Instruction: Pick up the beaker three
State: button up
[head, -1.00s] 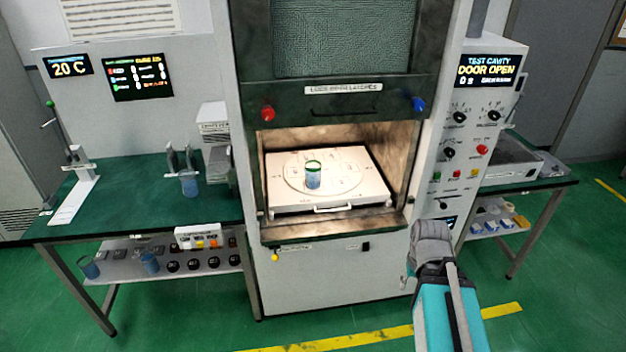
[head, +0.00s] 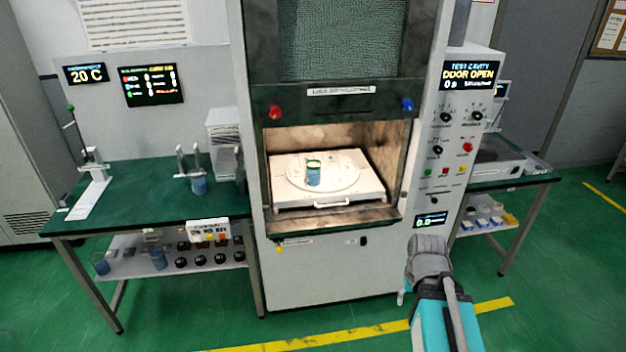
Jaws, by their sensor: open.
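A clear beaker with blue contents and a green rim (head: 313,173) stands upright on the round plate of the white tray (head: 350,198) inside the open cavity. Another beaker with blue contents (head: 198,184) stands on the left green table. Two more, a left one (head: 101,265) and a right one (head: 159,259), stand on the shelf below. I cannot read any number on them, so I cannot tell which is beaker three. My gripper (head: 428,258), grey, is at the lower right in front of the cabinet, apart from every beaker. It is open; its fingertips are not clearly seen.
The cabinet (head: 325,270) stands in the middle with its door raised; its display (head: 470,75) reads DOOR OPEN. A side table (head: 510,178) stands at the right. A stand (head: 93,180) is on the left table. Green floor in front is free, with a yellow line.

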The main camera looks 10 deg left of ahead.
aim_at(314, 173)
jog(key=z, duration=1.4)
jog(key=i, duration=2.15)
jog(key=u, duration=0.25)
